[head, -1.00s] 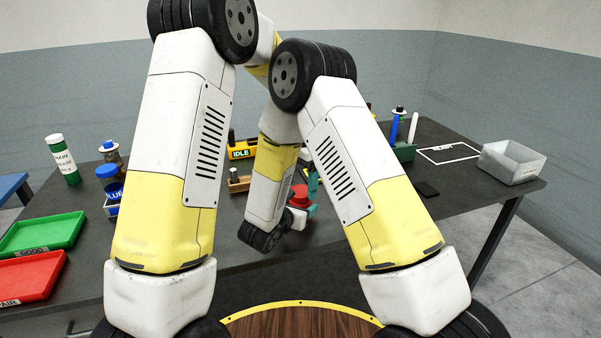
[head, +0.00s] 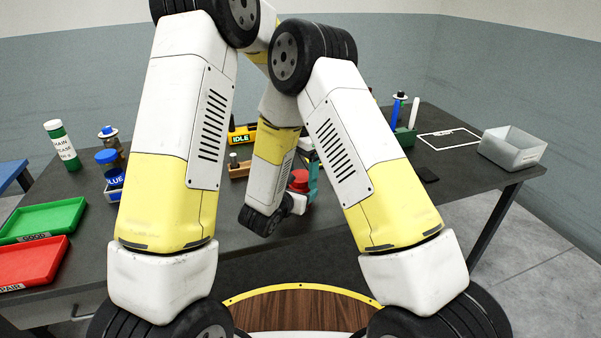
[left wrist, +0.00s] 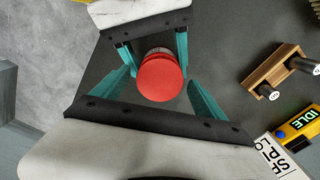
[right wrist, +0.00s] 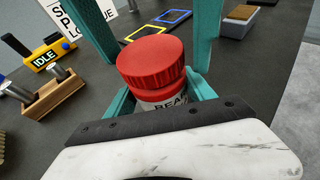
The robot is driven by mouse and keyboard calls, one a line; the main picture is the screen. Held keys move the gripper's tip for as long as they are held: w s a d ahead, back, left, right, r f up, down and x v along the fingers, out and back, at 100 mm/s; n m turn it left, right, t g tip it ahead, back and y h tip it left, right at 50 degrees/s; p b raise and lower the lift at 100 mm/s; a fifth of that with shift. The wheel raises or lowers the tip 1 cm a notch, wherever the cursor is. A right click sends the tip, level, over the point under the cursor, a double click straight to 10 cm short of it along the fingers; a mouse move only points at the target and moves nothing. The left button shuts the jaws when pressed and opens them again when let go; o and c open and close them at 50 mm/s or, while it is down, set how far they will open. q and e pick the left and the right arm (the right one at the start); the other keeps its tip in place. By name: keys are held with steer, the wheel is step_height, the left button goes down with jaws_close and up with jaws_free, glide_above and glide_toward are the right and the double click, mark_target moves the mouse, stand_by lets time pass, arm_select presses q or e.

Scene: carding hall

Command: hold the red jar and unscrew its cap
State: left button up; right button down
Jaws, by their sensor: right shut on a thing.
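The red jar (right wrist: 160,98) has a ribbed red cap (right wrist: 151,62) and a white label that reads "BEA", partly cut off. It stands upright in the right wrist view. My right gripper (right wrist: 160,98) is shut on the jar's body, with a teal finger on each side below the cap. In the left wrist view the cap (left wrist: 160,78) shows from above. My left gripper (left wrist: 160,80) is open, its teal fingers on either side of the cap with gaps. In the head view the red cap (head: 299,178) shows beside my arm, which hides most of the jar.
A wooden block with pegs (right wrist: 53,92) and a yellow IDLE box (right wrist: 48,57) stand near the jar. A green tray (head: 40,219) and a red tray (head: 30,262) lie at the left. A grey bin (head: 511,149) stands at the right.

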arm_select(q)
steer(key=shift+r, duration=2.3)
arm_select(e)
steer(key=shift+c, duration=1.3)
jaws_free()
